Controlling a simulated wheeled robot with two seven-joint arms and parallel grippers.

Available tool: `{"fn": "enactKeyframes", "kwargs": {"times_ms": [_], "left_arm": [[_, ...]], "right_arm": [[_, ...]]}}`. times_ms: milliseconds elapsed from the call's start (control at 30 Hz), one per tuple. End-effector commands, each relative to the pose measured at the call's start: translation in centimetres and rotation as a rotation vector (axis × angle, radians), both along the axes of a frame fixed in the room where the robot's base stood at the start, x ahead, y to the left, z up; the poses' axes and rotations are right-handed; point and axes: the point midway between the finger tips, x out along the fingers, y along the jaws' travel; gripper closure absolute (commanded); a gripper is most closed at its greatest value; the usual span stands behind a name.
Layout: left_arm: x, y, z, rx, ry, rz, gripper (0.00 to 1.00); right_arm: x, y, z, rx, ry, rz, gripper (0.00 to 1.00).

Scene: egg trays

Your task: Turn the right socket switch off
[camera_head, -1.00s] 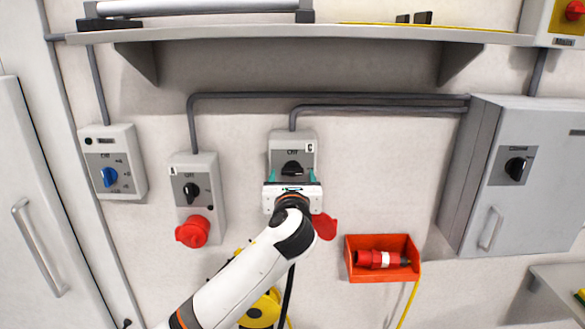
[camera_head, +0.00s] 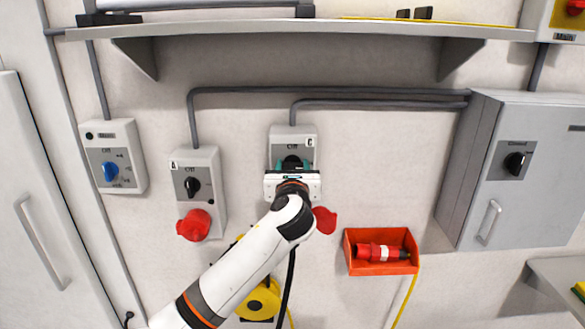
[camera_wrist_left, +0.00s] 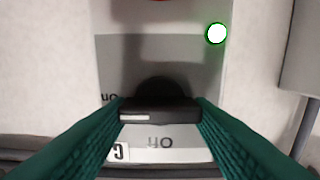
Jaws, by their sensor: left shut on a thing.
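The right socket box (camera_head: 308,133), a grey unit marked C, is on the wall in the middle of the head view. Its black rotary switch knob (camera_wrist_left: 160,110) lies crosswise in the left wrist view, with its white mark on the left, near the upside-down "On" lettering. The "Off" lettering is below it, and a green lamp (camera_wrist_left: 216,33) is lit. My left gripper (camera_head: 293,163) is shut on the knob, one teal finger at each end. The gripper body hides the lower part of the box. A red socket cover (camera_head: 324,220) hangs open below. My right gripper is not in view.
The left socket box (camera_head: 198,158), marked A, has a black knob and red cover. A blue-knob box (camera_head: 113,155) is farther left. A shelf (camera_head: 300,31) spans above. An orange bin (camera_head: 379,268) holds a red plug. A grey cabinet (camera_head: 465,170) stands right.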

Motion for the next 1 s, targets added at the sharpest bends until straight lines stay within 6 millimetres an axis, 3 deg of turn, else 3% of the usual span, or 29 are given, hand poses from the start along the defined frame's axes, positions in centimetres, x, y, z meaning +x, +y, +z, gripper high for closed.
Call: {"fn": "enactKeyframes", "kwargs": {"times_ms": [367, 1000], "left_arm": [[-0.03, 0.05, -0.11, -0.138, 0.002, 0.000, 0.76], [-0.04, 0.24, -0.38, -0.727, 0.003, 0.001, 0.76]], "right_arm": [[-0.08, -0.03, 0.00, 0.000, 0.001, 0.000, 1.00], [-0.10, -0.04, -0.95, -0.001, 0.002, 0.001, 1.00]]}}
